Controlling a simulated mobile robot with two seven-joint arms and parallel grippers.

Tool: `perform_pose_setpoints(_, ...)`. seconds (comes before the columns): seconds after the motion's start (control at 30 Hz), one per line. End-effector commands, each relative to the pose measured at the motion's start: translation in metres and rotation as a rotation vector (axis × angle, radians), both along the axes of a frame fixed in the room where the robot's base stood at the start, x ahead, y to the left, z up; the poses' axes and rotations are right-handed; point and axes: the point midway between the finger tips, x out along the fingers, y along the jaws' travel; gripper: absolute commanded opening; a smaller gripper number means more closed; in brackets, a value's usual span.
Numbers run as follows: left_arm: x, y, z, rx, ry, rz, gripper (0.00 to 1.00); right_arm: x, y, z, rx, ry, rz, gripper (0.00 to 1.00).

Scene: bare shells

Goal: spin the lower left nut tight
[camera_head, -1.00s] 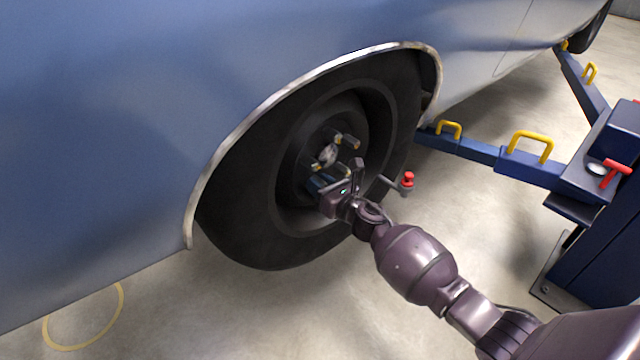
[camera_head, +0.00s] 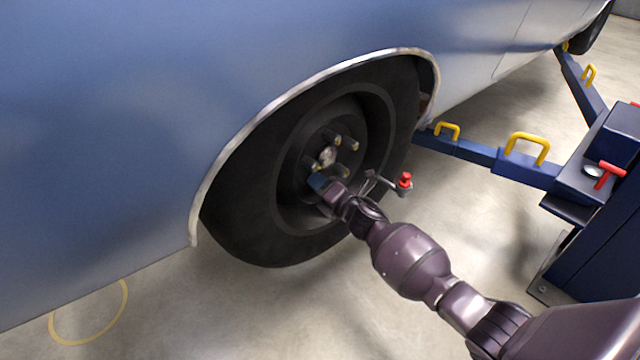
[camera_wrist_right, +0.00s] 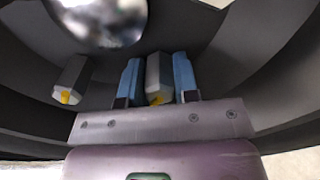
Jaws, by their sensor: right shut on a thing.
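The wheel (camera_head: 290,245) sits in the blue car's arch, with a shiny round hub cap (camera_head: 326,156) at its middle and several nuts around it. My right gripper (camera_head: 317,181) is at the lower left of the hub. In the right wrist view its two blue fingers (camera_wrist_right: 158,78) stand on either side of the lower left nut (camera_wrist_right: 158,72), a grey hexagonal piece with a yellow tip, and are shut on it. Another nut (camera_wrist_right: 71,80) is left of the fingers there, and the hub cap (camera_wrist_right: 100,14) is above. My left gripper is not in view.
The car's wheel arch (camera_head: 300,88) curves closely over the tyre. A blue lift arm (camera_head: 470,150) with yellow handles reaches in from the right, with a red-topped piece (camera_head: 405,180) near the wheel. A lift post (camera_head: 600,250) stands at right.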

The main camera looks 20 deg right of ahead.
Motion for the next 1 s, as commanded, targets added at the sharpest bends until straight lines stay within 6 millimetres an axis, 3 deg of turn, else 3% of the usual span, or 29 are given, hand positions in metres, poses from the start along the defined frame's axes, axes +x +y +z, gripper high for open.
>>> perform_pose_setpoints(1.0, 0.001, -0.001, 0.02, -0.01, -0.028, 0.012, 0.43, 0.0, 0.0, 0.003, 0.905, 0.328, 0.0, 0.05)
